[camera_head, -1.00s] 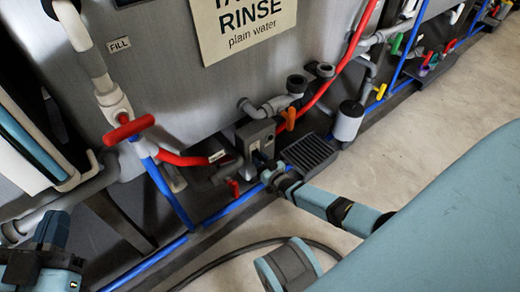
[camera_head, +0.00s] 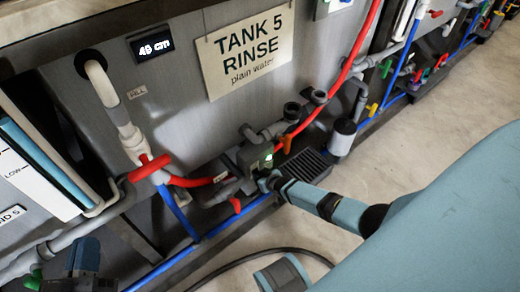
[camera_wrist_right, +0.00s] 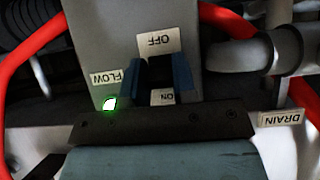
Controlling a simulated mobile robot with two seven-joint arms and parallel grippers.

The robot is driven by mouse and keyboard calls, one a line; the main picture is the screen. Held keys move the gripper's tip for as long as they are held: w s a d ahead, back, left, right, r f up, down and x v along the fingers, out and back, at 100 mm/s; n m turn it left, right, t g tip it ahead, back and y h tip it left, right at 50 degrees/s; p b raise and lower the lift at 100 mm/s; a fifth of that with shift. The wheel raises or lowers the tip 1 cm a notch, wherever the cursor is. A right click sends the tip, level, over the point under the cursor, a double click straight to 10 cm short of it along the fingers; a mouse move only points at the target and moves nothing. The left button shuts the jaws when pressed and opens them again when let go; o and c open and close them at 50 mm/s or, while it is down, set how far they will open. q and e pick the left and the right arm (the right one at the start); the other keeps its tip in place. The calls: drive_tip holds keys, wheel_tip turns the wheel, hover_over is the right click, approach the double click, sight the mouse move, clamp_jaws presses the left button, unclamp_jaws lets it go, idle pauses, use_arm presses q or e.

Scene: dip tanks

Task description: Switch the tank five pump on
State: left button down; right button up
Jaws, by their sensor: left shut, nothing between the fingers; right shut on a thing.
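The tank five pump box (camera_head: 245,158) is a grey box low on the tank front, under the TANK 5 RINSE sign (camera_head: 250,50). My right gripper (camera_head: 270,180) is at its front face. In the right wrist view my right gripper (camera_wrist_right: 160,70) is shut on the dark pump switch, which is mostly hidden between the fingers. The OFF label (camera_wrist_right: 158,40) and the ON label (camera_wrist_right: 163,97) read upside down there. A green light (camera_wrist_right: 110,104) glows beside the FLOW label (camera_wrist_right: 106,78). My left gripper (camera_head: 90,268) is shut and empty at the lower left.
A red-handled fill valve (camera_head: 150,168) is left of the pump box. Blue pipe (camera_head: 240,208) runs along the floor. A dark grate (camera_head: 306,165) and a white canister (camera_head: 342,138) are to the right. A DRAIN label (camera_wrist_right: 280,118) is beside the gripper. A cable crosses the open floor (camera_head: 300,235).

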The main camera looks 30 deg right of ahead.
drive_tip(key=shift+r+g+p, duration=0.45)
drive_tip(key=shift+g+p, duration=0.15)
drive_tip(key=shift+g, duration=0.7)
use_arm(q)
drive_tip(key=shift+w+a+f+y+p, duration=0.1)
drive_tip(key=shift+a+f+y+p, duration=0.1)
drive_tip(key=shift+a+y+p, duration=0.45)
use_arm(e)
drive_tip(key=shift+w+r+g, duration=0.1)
drive_tip(key=shift+r+g, duration=0.05)
drive_tip(key=shift+g, duration=0.95)
drive_tip(key=o, duration=0.9)
